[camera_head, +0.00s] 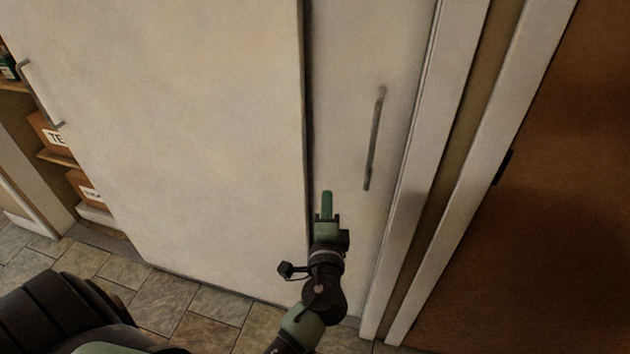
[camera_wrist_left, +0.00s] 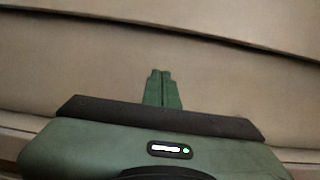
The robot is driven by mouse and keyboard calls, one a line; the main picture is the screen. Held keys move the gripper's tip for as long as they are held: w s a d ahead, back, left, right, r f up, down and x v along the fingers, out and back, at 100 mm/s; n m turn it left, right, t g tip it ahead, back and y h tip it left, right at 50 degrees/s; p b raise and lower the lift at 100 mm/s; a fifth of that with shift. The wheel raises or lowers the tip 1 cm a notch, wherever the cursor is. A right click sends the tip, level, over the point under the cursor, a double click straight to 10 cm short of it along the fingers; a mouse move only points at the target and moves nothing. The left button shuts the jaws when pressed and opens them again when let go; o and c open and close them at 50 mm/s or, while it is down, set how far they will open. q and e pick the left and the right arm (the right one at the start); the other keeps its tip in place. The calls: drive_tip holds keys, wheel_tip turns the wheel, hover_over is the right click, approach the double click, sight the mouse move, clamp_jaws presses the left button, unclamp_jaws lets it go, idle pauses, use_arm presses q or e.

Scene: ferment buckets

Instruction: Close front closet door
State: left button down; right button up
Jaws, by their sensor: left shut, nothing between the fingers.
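The front closet door (camera_head: 190,130) is a large pale sliding panel filling the middle left of the head view. Its bar handle (camera_head: 41,93) is near its left edge. Its dark right edge overlaps a second pale panel (camera_head: 345,60) with a vertical bar handle (camera_head: 374,140). To the left of the front door the closet stands open. My left gripper (camera_head: 327,194) is shut and empty, just right of the front door's right edge and left of the second handle. In the left wrist view its green fingers (camera_wrist_left: 162,76) point at a pale surface; contact cannot be told. My right gripper is out of view.
Shelves with brown boxes (camera_head: 80,187) show in the opening at far left. A white frame (camera_head: 415,190) and a brown door (camera_head: 530,220) stand at the right. The tiled floor (camera_head: 190,310) shows along the bottom left.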

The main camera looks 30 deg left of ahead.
use_arm(q)
drive_tip(key=x, duration=0.3)
drive_tip(key=p+x, duration=0.1)
drive_tip(key=x, duration=0.2)
drive_tip(key=p+x, duration=0.1)
drive_tip(key=x, duration=0.2)
drive_tip(key=shift+w+a+r, duration=0.15)
drive_tip(key=shift+a+r, duration=0.1)
drive_tip(key=shift+a, duration=0.2)
drive_tip(key=a+p, duration=0.2)
drive_tip(key=a, duration=0.1)
drive_tip(key=shift+s+a+f, duration=0.1)
drive_tip(key=shift+s+a, duration=0.25)
drive_tip(key=shift+a, duration=0.15)
drive_tip(key=shift+w, duration=0.1)
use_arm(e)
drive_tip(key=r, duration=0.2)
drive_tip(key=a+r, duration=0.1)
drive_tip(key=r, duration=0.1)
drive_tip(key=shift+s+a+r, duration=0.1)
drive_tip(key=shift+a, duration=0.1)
use_arm(q)
drive_tip(key=shift+f, duration=0.1)
drive_tip(key=shift+a, duration=0.1)
